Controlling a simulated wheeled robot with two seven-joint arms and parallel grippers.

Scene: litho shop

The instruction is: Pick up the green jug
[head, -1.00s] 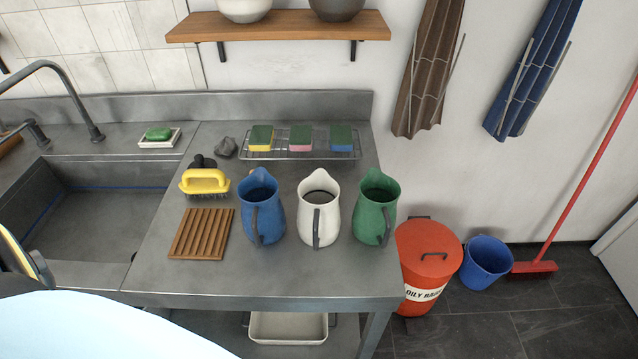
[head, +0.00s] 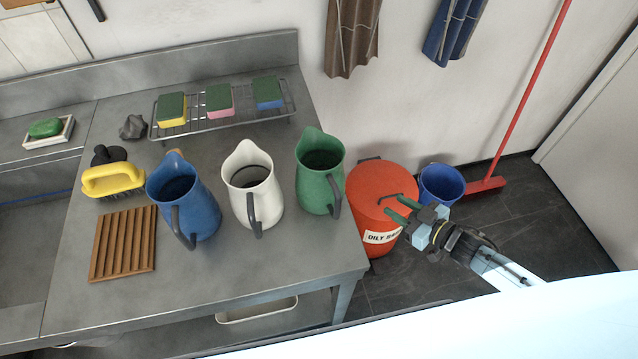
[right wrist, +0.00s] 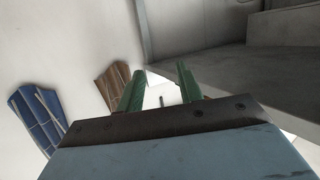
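The green jug (head: 320,180) stands upright on the steel counter (head: 270,262), near its right edge, with its dark handle toward the front right. My right gripper (head: 398,208) is to the right of the jug, past the counter's edge and in front of the red bin in the head view. Its green-tipped fingers point left toward the jug and are apart from it. In the right wrist view the two fingers (right wrist: 160,92) are spread with nothing held between them. My left gripper is not in view.
The white jug (head: 255,192) stands just left of the green one, and the blue jug (head: 185,205) beyond it. A wire rack (head: 215,118) with sponges lies behind. A red bin (head: 372,190) and a blue bucket (head: 442,184) stand on the floor at right.

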